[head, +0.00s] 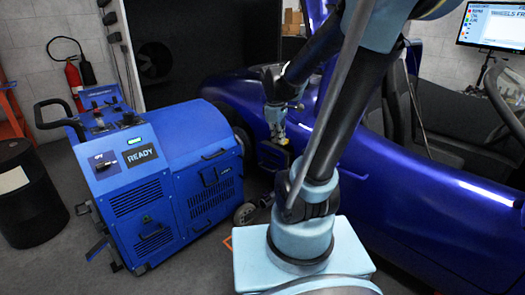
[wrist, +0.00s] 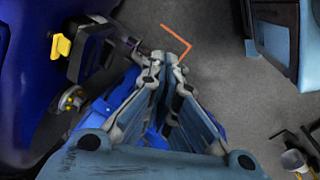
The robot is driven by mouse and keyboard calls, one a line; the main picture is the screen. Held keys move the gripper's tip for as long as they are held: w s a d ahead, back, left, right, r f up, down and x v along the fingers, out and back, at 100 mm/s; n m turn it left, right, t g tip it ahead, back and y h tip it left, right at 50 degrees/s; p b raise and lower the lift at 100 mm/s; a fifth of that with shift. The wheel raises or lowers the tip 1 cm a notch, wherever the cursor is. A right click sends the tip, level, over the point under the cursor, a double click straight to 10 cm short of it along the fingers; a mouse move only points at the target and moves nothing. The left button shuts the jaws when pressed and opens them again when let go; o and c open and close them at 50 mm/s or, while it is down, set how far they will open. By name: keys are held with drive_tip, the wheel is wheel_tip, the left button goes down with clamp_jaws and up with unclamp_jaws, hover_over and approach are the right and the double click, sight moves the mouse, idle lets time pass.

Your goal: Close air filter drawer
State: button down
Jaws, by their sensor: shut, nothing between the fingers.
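The blue dynamometer cabinet (head: 165,175) stands at the left in the head view, with a small screen and a READY label. Its left face has a lower panel with a dark handle (head: 153,232); this may be the air filter drawer, but I cannot tell how far out it sits. My gripper (head: 280,138) is right of the cabinet, in front of the blue car, apart from the panel. In the wrist view my gripper (wrist: 172,58) is shut and empty, its fingertips together above the grey floor. Blue parts behind the fingers are mostly hidden.
The blue car (head: 420,185) fills the right side. A black drum (head: 28,200) stands far left. Some grey floor is clear beside the cabinet.

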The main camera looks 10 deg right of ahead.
sight(263, 148)
drive_tip(key=w+a+f+n+h, duration=0.1)
drive_tip(key=w+a+f+n, duration=0.1)
drive_tip(key=w+f+n, duration=0.45)
drive_tip(key=w+a+f+n, duration=0.2)
drive_tip(key=w+a+n, duration=0.1)
drive_tip(key=w, duration=0.7)
drive_tip(key=w+a+f+n+h, duration=0.1)
drive_tip(key=w+a+f+n, duration=0.1)
drive_tip(key=w+f+n, duration=0.45)
drive_tip(key=shift+m+t, duration=0.3)
drive_tip(key=shift+m, duration=0.3)
drive_tip(key=shift+w+d+f, duration=1.4)
drive_tip(key=shift+w+f, duration=0.15)
drive_tip(key=shift+w+d+f, duration=1.35)
drive_tip(key=shift+w+f, duration=0.15)
drive_tip(key=shift+w, duration=0.1)
